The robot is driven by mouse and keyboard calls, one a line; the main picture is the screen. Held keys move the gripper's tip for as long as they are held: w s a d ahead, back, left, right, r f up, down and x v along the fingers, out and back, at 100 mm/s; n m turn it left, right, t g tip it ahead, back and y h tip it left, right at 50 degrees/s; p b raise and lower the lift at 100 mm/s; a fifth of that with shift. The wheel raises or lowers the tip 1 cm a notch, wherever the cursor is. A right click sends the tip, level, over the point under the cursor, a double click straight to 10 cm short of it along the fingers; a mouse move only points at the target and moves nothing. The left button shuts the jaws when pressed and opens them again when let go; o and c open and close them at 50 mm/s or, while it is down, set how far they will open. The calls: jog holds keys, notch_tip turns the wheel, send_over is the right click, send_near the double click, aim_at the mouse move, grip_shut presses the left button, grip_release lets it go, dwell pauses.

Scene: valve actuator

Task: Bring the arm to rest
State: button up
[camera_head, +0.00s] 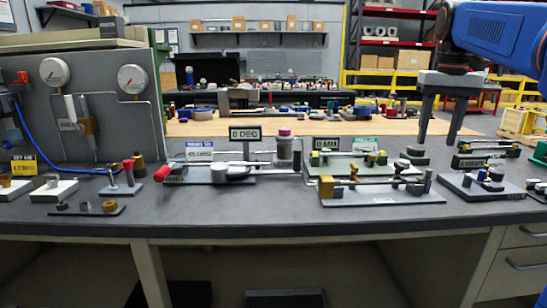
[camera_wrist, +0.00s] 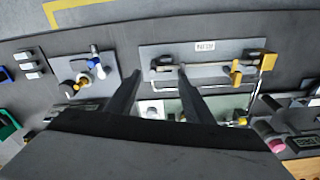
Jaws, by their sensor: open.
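My gripper (camera_head: 437,118) is at the upper right of the head view, pointing down with its two dark fingers apart and nothing between them. It hangs above the right part of the grey workbench (camera_head: 300,222). My blue arm comes in from the upper right corner. In the wrist view, the open gripper fingers (camera_wrist: 157,85) reach over a grey plate with a brass block (camera_wrist: 237,72) and a metal rod. The fingertips look apart from the parts, though their exact height is hard to tell.
A valve fixture with a red-ended lever (camera_head: 163,174) and a "0 DEG" sign (camera_head: 245,133) stand mid-bench. A second plate with brass parts (camera_head: 380,192) lies right of it. A gauge panel (camera_head: 95,95) stands at left. Small parts on plates (camera_head: 482,186) sit at right. Space above the bench centre is clear.

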jog(key=s+a+f+t, duration=0.1)
jog(key=s+a+f, duration=0.3)
jog(key=s+f, duration=0.4)
jog(key=s+a+f+n+t, duration=0.1)
jog(key=s+a+f, duration=0.2)
jog(key=s+f, duration=0.6)
jog(key=s+a+f+n+t, duration=0.1)
jog(key=s+a+f, duration=0.3)
jog(key=s+f, duration=0.4)
notch_tip(320, 180, down, 6)
jog(key=shift+s+a+r+t, duration=0.1)
jog(key=shift+s+a+t, duration=0.25)
jog(key=shift+t, duration=0.15)
